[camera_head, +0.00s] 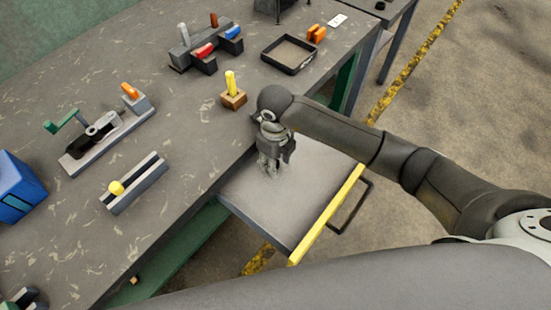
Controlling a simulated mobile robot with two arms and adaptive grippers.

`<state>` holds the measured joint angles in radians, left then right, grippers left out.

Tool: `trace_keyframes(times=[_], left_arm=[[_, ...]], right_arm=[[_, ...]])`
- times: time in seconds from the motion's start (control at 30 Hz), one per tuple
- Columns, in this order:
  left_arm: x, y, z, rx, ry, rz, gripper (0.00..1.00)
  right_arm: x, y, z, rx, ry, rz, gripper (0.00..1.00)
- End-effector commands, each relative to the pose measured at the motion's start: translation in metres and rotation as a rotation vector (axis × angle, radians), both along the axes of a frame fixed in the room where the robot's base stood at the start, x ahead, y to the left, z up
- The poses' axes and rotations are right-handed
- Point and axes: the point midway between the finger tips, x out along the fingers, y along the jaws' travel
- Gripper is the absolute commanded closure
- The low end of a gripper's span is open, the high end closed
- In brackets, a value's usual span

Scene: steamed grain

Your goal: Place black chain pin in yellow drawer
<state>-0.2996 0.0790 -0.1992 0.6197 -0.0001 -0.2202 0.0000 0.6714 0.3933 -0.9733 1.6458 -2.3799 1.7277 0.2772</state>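The yellow drawer is pulled out from under the workbench. Its yellow front edge (328,213) has a black handle, and its grey inside (300,200) looks empty where I can see it. My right gripper (270,170) points down over the back part of the drawer, close to the bench edge. Its fingers are small and blurred against the grey, so I cannot tell whether they are open or shut, or hold anything. I cannot make out a black chain pin; it may be hidden by the gripper. My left gripper is not in view.
The workbench (190,115) holds a wooden block with a yellow peg (233,92), a black tray (288,56), lever fixtures (105,135), a slotted block with a yellow knob (135,183) and a blue box (18,188). Open floor lies right of the drawer.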

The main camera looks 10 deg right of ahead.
Motion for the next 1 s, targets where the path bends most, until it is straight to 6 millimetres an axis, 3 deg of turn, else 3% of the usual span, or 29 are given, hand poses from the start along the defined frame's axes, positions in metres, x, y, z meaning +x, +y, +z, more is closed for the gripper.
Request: trace_keyframes(times=[0.33,0.7,1.0], left_arm=[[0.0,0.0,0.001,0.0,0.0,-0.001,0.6],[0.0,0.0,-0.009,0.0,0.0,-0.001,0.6],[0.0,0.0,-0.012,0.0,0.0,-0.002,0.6]], right_arm=[[0.001,0.0,0.012,0.001,-0.003,0.001,0.6],[0.002,0.0,0.089,0.002,-0.006,0.0,0.6],[0.0,0.0,0.122,0.0,0.0,0.0,0.6]])
